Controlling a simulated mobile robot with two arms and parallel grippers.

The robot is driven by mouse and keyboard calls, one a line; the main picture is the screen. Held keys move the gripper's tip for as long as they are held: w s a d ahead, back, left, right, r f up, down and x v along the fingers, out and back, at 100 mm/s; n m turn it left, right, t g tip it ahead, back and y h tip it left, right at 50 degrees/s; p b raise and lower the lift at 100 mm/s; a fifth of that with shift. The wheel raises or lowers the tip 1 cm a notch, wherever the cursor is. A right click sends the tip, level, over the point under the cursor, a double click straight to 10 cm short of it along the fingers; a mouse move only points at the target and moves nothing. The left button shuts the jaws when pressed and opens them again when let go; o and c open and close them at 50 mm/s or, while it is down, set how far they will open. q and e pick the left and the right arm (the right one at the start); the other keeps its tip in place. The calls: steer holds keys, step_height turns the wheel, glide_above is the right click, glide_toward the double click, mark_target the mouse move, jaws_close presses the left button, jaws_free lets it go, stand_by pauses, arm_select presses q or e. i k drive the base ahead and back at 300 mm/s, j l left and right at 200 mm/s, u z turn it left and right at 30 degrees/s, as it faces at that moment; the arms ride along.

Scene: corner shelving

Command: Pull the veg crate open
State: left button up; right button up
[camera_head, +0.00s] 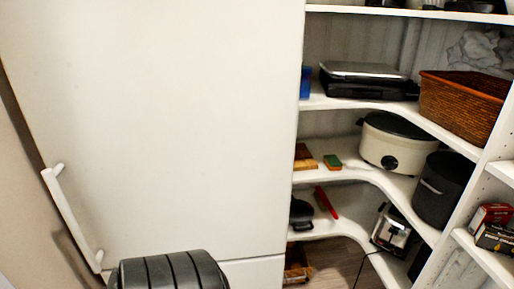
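A brown wooden box or crate (298,264) shows low down at the floor, just right of the tall white cabinet. Only part of it is visible; the cabinet's edge and the lowest shelf hide the rest. I cannot tell its contents or whether it is the veg crate. A brown wicker basket (462,103) sits on the upper shelf at the right. Neither of my grippers is in view. A dark ribbed rounded part fills the bottom edge, left of centre.
The tall white cabinet or fridge door (170,120) has a white bar handle (73,218). White corner shelves hold a slow cooker (393,142), a black pot (441,190), a toaster (393,229) and a red-handled item (326,202). Wooden floor (335,262) shows below.

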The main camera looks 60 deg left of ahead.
mark_target(289, 258)
steer(key=u, duration=1.65)
steer(key=l+u, duration=0.4)
steer(key=k+j, duration=0.05)
